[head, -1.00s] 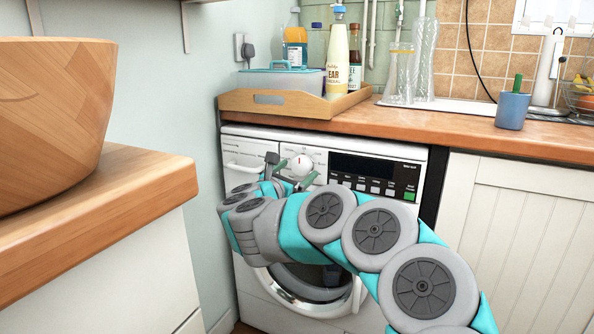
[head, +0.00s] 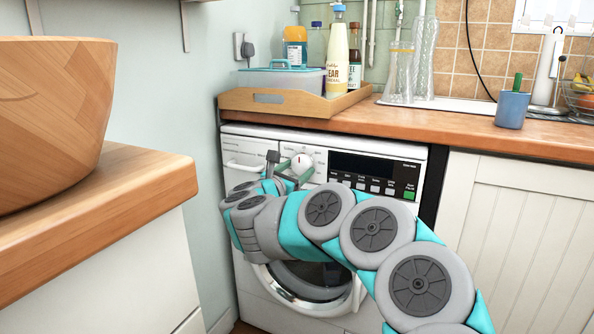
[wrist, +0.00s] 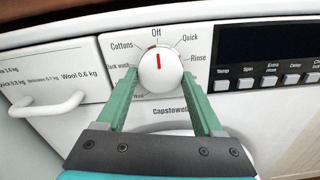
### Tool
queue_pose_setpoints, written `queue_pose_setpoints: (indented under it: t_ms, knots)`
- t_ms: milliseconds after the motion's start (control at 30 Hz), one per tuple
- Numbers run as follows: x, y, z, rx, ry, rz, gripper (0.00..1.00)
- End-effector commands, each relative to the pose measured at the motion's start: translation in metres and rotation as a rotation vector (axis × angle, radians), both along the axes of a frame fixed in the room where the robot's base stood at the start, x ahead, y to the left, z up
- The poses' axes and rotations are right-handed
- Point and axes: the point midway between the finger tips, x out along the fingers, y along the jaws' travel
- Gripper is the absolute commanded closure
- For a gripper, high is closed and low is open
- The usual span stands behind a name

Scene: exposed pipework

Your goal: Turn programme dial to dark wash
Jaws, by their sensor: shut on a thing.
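The white programme dial (wrist: 160,71) sits on the washing machine's front panel, and it also shows in the head view (head: 302,163). Its red mark points up, close to the "Off" label. "Cottons" and "Dark wash" are printed to its left, "Quick" and "Rinse" to its right; a lower-left label is partly hidden by a finger. My gripper (wrist: 162,80) has one green finger on each side of the dial and is shut on it. In the head view my gripper (head: 291,172) reaches the panel from below, left of the display.
The dark display (wrist: 265,52) and a row of buttons lie right of the dial. The detergent drawer handle (wrist: 47,104) sticks out at the left. A wooden tray (head: 262,101) with bottles stands on the worktop above. A wooden bowl (head: 52,120) is on the near left counter.

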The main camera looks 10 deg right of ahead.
Motion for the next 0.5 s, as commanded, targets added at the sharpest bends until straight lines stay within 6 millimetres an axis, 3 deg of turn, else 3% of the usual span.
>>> queue_pose_setpoints:
  t_ms: [133, 500]
  knots:
    - [0.0001, 0.0003, 0.0003, 0.0, 0.0, 0.001, 0.87]
    - [-0.0002, -0.0001, -0.0008, -0.054, 0.039, 0.001, 0.87]
